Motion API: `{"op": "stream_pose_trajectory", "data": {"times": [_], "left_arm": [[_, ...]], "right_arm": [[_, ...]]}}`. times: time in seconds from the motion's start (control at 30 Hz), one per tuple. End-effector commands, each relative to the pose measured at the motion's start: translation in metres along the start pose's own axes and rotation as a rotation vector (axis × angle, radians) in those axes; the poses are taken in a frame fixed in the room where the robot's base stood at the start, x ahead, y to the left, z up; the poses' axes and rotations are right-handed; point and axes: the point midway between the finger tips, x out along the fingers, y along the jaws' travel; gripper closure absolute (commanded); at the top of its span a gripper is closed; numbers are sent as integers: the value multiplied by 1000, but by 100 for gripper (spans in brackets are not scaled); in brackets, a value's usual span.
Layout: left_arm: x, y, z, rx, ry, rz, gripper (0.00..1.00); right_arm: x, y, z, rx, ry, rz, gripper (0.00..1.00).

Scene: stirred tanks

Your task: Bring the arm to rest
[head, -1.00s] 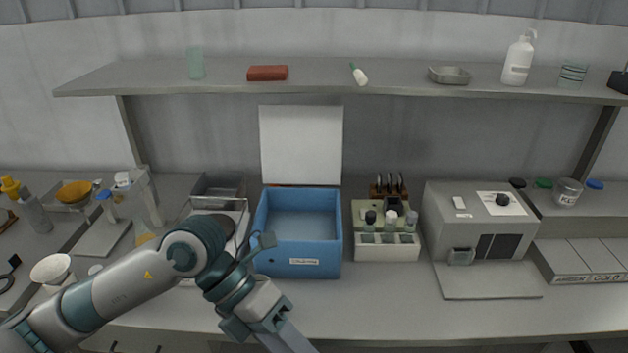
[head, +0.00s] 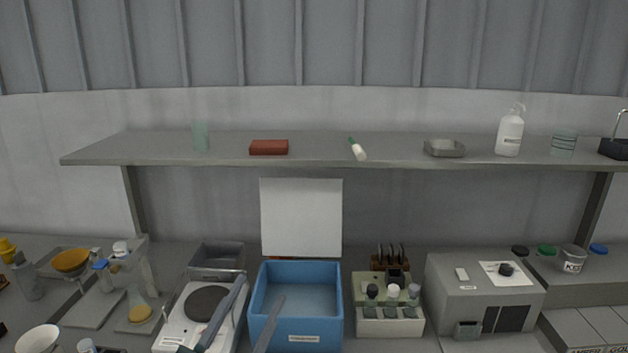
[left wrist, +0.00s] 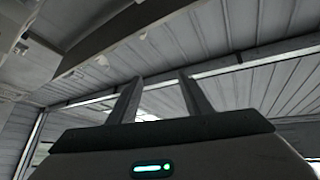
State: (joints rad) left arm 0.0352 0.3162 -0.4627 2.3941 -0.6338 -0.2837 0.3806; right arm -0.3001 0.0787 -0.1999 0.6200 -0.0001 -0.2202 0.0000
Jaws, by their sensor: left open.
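My left gripper (head: 245,318) shows at the bottom of the head view. Its two long grey fingers point up and stand apart, with nothing between them. One finger overlaps the hot plate's right side, the other overlaps the front of the blue bin (head: 330,325). In the left wrist view the same gripper (left wrist: 158,95) has its fingers spread and empty, against the ceiling and wall panels. Most of my left arm is below the head view's edge. My right gripper is not in view.
A white hot plate (head: 172,330) stands left of the blue bin. A vial rack (head: 390,327) and a grey instrument (head: 455,300) stand to its right. A long shelf (head: 320,160) with glassware and a bottle (head: 510,134) runs above the bench.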

Motion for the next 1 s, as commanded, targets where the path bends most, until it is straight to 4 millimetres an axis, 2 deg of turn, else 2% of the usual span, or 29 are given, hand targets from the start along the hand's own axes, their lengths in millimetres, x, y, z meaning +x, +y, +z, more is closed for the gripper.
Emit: {"op": "stream_pose_trajectory", "data": {"times": [0.03,0.1,0.17,0.2,0.3,0.37,0.5,0.6,0.7,0.8,1.0], "left_arm": [[-13,-5,28,-32,-114,-34,55],[-35,-10,67,-69,-274,-74,55],[-58,-11,97,-99,-407,-97,55],[-75,-11,116,-118,-494,-109,55],[-123,-4,158,-162,-709,-123,55],[-154,2,178,-189,-833,-123,55],[-234,23,211,-250,-1113,-98,55],[-289,40,222,-291,-1293,-64,55],[-333,54,224,-323,-1430,-28,55],[-367,66,222,-352,-1535,7,55],[-422,85,211,-398,-1700,72,55]], "right_arm": [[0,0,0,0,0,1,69],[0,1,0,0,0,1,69],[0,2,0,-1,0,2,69],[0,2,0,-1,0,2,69],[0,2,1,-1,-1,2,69],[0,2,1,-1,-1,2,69],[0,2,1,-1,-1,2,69],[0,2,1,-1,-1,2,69],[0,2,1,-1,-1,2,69],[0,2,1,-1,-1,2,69],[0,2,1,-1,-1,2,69]]}}
